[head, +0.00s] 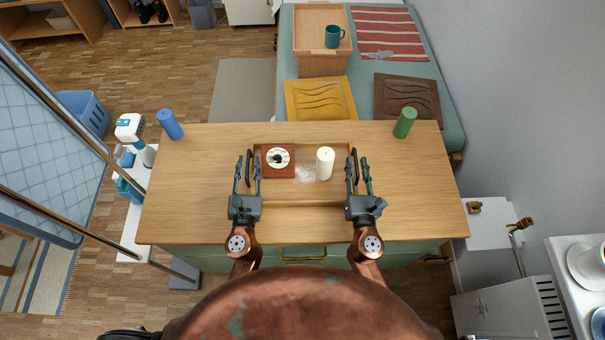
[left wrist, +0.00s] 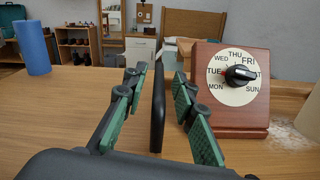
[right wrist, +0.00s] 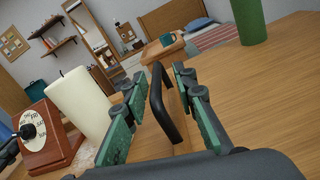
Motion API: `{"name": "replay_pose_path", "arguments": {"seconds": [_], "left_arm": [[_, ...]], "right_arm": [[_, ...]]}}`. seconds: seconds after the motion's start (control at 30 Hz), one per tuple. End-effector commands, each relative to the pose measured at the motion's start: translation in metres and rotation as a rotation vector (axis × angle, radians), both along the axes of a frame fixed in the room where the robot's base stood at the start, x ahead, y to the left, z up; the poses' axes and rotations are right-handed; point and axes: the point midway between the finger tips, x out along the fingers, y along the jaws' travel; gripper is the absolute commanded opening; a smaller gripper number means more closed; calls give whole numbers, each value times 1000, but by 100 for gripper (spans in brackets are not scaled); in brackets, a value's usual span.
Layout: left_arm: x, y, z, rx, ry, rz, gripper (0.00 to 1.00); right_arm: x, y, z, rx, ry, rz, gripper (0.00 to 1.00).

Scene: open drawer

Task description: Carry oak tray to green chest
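The oak tray (head: 300,200) appears to rest flat on the wooden top (head: 190,205) of a chest with a green front (head: 215,262) and brass handle. It holds a reddish-brown day-dial block (head: 279,172) and a white candle (head: 325,164). My left gripper (head: 247,165) is open, its fingers on either side of the tray's left black handle (left wrist: 158,105), with gaps.
A blue cylinder (head: 170,124) stands at the top's back left and a green cylinder (head: 405,122) at its back right. Behind is a bed with a yellow mat (head: 320,99), a brown mat (head: 407,98) and a wooden stand bearing a teal mug (head: 333,37). The top is clear beside both arms.

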Motion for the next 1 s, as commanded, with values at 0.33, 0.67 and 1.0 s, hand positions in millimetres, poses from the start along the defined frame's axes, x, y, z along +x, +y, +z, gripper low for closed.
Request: {"name": "replay_pose_path", "arguments": {"seconds": [0.33,0.67,1.0], "left_arm": [[-54,-2,2,1,-2,-1,25],[-75,-5,4,-1,-6,-3,25],[-75,-5,5,-1,-6,-3,25]], "right_arm": [[0,2,1,0,0,2,26],[-6,-1,0,0,1,0,26],[-69,-4,-1,-2,4,0,26]]}}
